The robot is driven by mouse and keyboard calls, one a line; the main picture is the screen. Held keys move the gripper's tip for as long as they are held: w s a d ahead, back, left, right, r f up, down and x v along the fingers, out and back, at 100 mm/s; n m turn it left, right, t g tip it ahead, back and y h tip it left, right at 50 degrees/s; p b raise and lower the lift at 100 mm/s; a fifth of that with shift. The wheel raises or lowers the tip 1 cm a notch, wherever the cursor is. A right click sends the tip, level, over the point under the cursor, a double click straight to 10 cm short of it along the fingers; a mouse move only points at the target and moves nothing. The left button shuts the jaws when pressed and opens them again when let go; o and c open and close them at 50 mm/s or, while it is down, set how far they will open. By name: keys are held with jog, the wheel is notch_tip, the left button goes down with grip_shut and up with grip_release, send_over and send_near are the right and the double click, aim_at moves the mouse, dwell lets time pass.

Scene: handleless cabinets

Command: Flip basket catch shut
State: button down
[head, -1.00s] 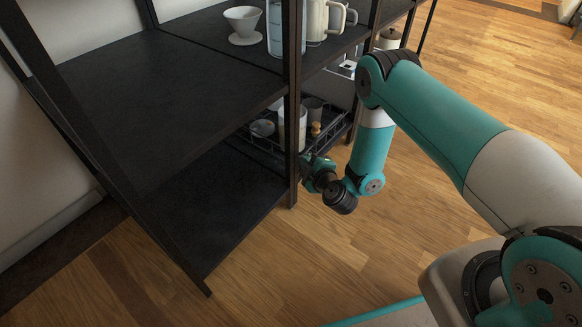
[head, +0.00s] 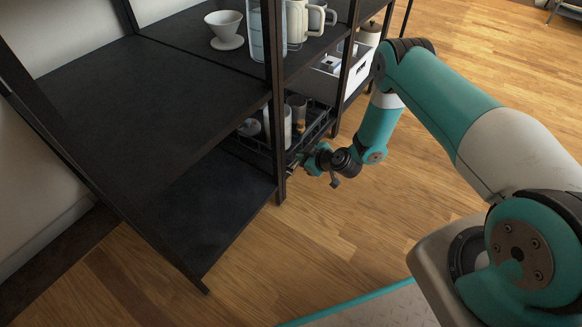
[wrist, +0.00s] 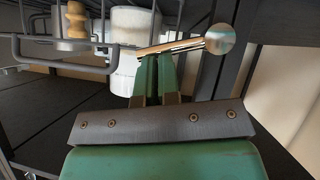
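The dark wire basket (head: 318,128) sits on the low shelf of the rack, holding mugs and jars. In the wrist view its grey wire rim (wrist: 60,42) shows at upper left. A metal catch lever with a round, shiny knob (wrist: 219,39) lies across the wrist view, tilted slightly up to the right. My gripper (wrist: 158,60) has its two green fingers close together, with the tips right at the lever's underside and no lever visible between them. In the head view my gripper (head: 298,164) is beside the rack post, at the basket's front; its fingertips are too small to make out.
A dark rack post (head: 279,150) stands just left of my gripper. A white canister (wrist: 130,50) and a wooden item (wrist: 76,20) are in the basket. A white bin (head: 322,84) is on the rack behind. Open wooden floor (head: 330,230) lies in front.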

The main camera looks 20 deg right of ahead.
jog(key=shift+w+d+f+m+g+y+b, duration=0.15)
jog(key=shift+w+f+m+g+y+b, duration=0.2)
jog(key=shift+f+m+g+y, duration=0.25)
jog(key=shift+w+d+f, duration=0.1)
jog(key=shift+d, duration=0.1)
dwell(0.4)
jog(key=w+r+p+v, duration=0.1)
jog(key=r+p+v, duration=0.1)
jog(key=p+v, duration=0.6)
jog(key=v, duration=0.4)
jog(key=shift+r, duration=0.3)
jog(key=shift+s+a, duration=0.1)
jog(key=shift+s, duration=0.05)
